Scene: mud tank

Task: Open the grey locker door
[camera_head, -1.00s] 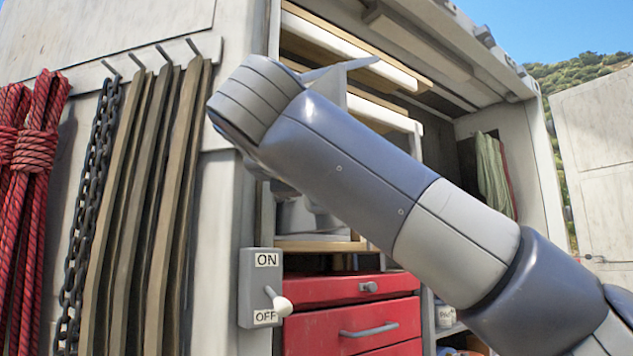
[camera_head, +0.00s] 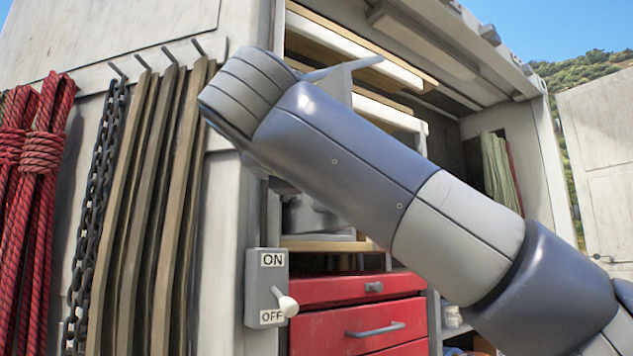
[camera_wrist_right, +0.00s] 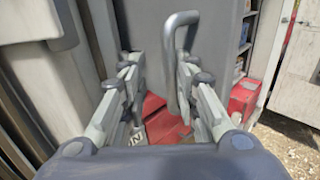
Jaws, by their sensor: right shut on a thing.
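The grey locker door (camera_wrist_right: 150,35) shows as a flat grey panel in the right wrist view, with a bent grey bar handle (camera_wrist_right: 172,60) on it. My right gripper (camera_wrist_right: 160,75) has its fingers on both sides of the handle and is shut on it; the bar lies close to the right finger. In the head view my right arm comes in from the right and hides its gripper and the handle. A thin grey panel edge (camera_head: 340,80) shows behind the arm; I cannot tell if it is the door. My left gripper is not in view.
A red drawer chest (camera_head: 345,325) stands below the arm. An ON/OFF switch box (camera_head: 266,288) is on the wall beside it. Red ropes (camera_head: 38,160), a chain (camera_head: 95,215) and brown straps (camera_head: 150,210) hang at left. An open pale door (camera_head: 605,150) stands at right.

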